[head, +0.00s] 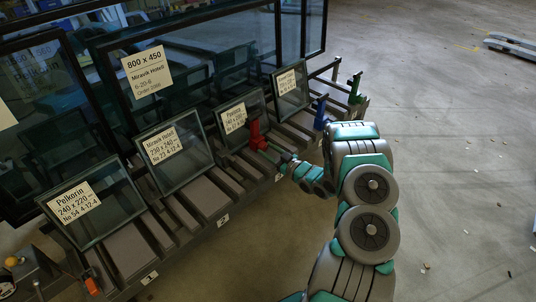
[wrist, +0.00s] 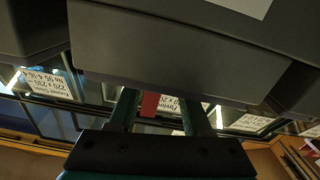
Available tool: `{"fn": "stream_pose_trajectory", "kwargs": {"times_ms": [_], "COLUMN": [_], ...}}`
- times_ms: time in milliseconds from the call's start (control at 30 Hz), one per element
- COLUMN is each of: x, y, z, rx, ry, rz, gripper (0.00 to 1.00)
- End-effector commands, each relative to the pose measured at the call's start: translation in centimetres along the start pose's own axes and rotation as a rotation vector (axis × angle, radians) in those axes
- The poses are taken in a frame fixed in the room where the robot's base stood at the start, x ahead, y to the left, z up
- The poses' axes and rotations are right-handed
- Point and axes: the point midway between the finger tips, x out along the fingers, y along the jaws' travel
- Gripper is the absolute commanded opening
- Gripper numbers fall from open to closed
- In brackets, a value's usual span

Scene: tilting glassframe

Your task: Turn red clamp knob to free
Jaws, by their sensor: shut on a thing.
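The red clamp (head: 256,133) stands on the front of the rack, just right of the small pane labelled Pavlorin. My gripper (head: 270,149) reaches in from the right and meets the red clamp at its lower end. In the wrist view a red piece (wrist: 150,104) shows between the two fingers of my gripper (wrist: 163,100), which is shut on it. The wrist picture is dark, and the knob's turned position cannot be told.
A blue clamp (head: 320,112) and a green clamp (head: 355,88) stand further right along the rack. An orange piece (head: 92,286) is at the lower left. Small glass panes (head: 175,150) lean on the rack before a large pane (head: 200,65). The floor (head: 450,150) at right is mostly clear.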

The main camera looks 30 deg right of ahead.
Motion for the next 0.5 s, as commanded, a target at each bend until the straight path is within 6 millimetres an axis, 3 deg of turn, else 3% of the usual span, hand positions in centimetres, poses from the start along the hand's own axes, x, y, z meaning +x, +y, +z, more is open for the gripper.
{"fn": "stream_pose_trajectory", "kwargs": {"times_ms": [200,500], "x": [0.0,-0.03], "y": [0.01,0.01], "z": [0.45,0.07], "rx": [-0.19,-0.271], "ry": [0.003,0.0], "rz": [0.0,0.0], "gripper": [0.0,0.0]}}
